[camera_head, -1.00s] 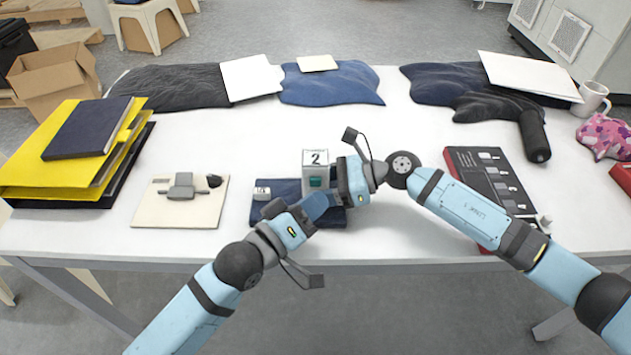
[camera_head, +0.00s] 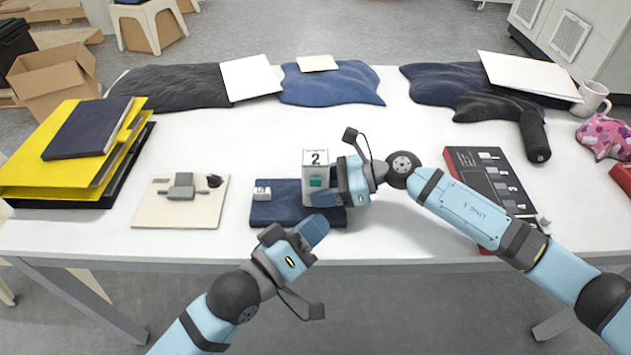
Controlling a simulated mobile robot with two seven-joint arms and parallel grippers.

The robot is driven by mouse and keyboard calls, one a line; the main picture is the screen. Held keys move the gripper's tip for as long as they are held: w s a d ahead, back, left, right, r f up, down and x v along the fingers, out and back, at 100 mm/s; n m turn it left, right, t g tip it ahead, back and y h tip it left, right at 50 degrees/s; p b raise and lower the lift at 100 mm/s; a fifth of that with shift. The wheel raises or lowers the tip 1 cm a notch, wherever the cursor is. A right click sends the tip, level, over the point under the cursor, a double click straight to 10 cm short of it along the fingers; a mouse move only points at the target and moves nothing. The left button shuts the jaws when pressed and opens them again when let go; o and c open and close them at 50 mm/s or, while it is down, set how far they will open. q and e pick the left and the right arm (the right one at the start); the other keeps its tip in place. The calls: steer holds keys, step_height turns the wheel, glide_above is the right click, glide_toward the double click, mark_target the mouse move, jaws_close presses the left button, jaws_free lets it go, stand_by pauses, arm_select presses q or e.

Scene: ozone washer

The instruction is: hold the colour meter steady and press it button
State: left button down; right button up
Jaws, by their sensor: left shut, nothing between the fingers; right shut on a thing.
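The colour meter (camera_head: 316,160) is a small light-grey box with a "2" on its top plate and a green button (camera_head: 316,181) on its front. It stands on a dark blue mat (camera_head: 275,208). My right gripper (camera_head: 340,183) is shut on the meter from its right side. My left gripper (camera_head: 318,226) is shut and empty, in front of the meter near the mat's front edge, apart from the button.
A small white block (camera_head: 262,193) sits on the mat's left part. A cream board with a grey device (camera_head: 181,187) lies to the left. A black-and-red case (camera_head: 490,180) lies to the right.

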stand_by(0.3)
steer(key=o, duration=0.8)
